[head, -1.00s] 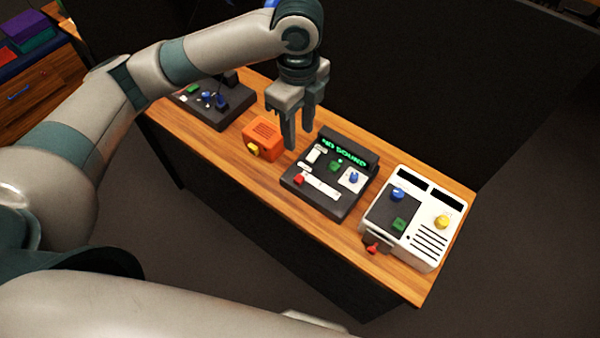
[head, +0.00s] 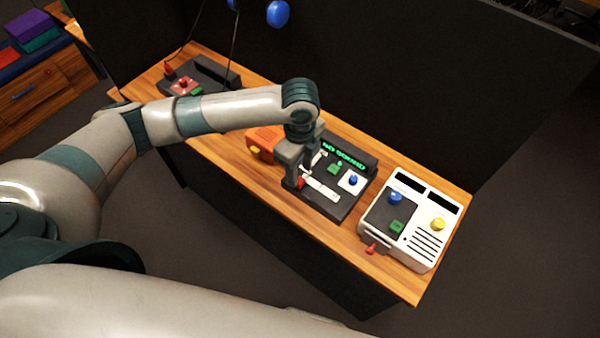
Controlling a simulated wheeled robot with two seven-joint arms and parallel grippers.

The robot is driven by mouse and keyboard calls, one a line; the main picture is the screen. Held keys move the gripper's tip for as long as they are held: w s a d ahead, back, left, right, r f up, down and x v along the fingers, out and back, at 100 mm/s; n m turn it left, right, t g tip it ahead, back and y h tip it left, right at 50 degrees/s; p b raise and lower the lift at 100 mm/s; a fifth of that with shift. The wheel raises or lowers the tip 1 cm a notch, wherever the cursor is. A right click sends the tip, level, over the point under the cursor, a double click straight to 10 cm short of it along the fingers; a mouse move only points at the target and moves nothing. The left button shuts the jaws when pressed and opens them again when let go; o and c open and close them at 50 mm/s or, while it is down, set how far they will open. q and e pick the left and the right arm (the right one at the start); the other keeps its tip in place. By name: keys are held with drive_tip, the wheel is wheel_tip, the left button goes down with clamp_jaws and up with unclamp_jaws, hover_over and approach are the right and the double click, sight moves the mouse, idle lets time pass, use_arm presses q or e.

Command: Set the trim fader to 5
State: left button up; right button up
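The dark panel (head: 329,206) with a lit green display (head: 343,155) sits mid-table. Its fader has a pale slot strip (head: 324,191) along the near side. The fader's scale marks are too small to read. My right gripper is out of view.
A green button (head: 334,169) and a blue knob (head: 353,180) stand on the panel. A white device (head: 425,240) with knobs is to its right. An orange box (head: 262,138) is left, partly behind my arm. Another dark device (head: 208,75) sits at the far left.

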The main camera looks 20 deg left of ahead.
sight(300, 180)
use_arm(q)
drive_tip(key=shift+f+p, duration=0.3)
drive_tip(key=shift+f, duration=1.55)
clamp_jaws()
